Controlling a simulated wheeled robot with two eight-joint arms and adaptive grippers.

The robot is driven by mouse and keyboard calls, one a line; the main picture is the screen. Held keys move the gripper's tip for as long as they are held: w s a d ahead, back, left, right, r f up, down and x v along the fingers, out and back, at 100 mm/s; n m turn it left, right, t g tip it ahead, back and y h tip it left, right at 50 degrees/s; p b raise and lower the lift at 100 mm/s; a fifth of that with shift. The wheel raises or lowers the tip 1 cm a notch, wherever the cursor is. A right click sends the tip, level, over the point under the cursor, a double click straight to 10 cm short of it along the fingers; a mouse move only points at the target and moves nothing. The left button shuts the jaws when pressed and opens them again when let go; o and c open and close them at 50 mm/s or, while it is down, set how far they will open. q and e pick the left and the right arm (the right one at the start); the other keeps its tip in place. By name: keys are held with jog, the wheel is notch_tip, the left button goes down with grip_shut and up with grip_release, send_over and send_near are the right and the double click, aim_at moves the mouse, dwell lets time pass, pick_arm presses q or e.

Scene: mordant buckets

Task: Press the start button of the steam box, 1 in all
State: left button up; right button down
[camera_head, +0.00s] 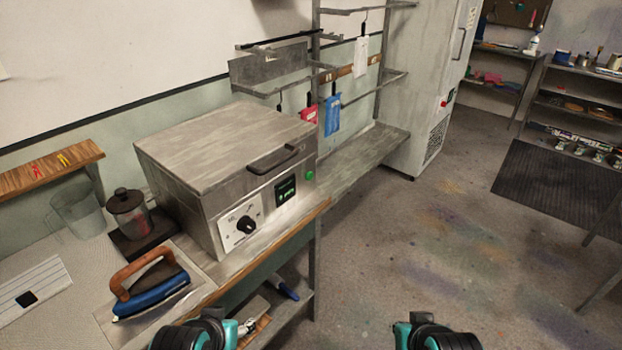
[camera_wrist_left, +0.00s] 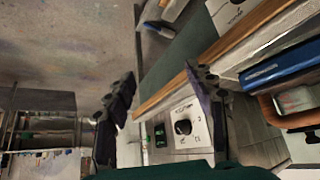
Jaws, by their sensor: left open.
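The steam box (camera_head: 225,160) is a grey metal box with a shut lid and a black handle, standing on the bench. Its front has a black dial (camera_head: 245,225), a dark display with green marks (camera_head: 286,189), and a round green start button (camera_head: 309,175) near the right edge. My left gripper (camera_wrist_left: 160,78) is open and empty, apart from the box. Only part of my right arm shows at the bottom of the head view; its fingers are hidden.
A blue iron (camera_head: 155,290) with a wooden handle lies left of the box, near a lidded jar (camera_head: 130,213) and a clear jug (camera_head: 78,210). The floor (camera_head: 430,240) right of the bench is clear.

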pick_arm(q)
grip_shut()
dwell(1.1)
